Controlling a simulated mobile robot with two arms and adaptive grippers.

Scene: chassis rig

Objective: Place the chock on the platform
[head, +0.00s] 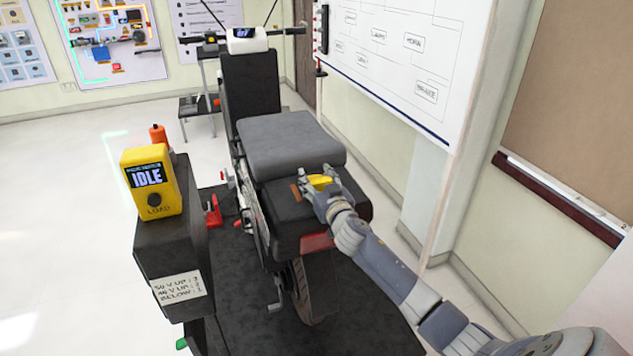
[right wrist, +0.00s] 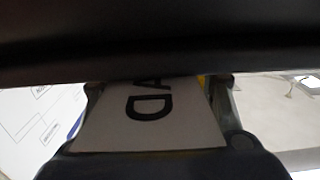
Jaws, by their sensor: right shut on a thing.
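A yellow piece (head: 320,181), which I take to be the chock, is between the fingers of my right gripper (head: 318,183). The gripper is shut on it, at the dark rear deck (head: 285,213) of the scooter-like rig, behind the grey seat. I cannot tell whether the piece touches the deck. In the right wrist view, a pale label (right wrist: 150,118) with dark letters lies between the fingers, with a sliver of yellow behind it. A dark band hides the upper part of that view. A black platform (head: 365,315) lies on the floor under the rig. My left gripper is not in view.
A yellow box (head: 152,180) reading IDLE stands on a dark post (head: 175,250) at the left. A red part (head: 213,211) is beside the post. The grey seat (head: 290,143) is ahead of my gripper. A whiteboard (head: 400,60) is at the right; open floor is at the left.

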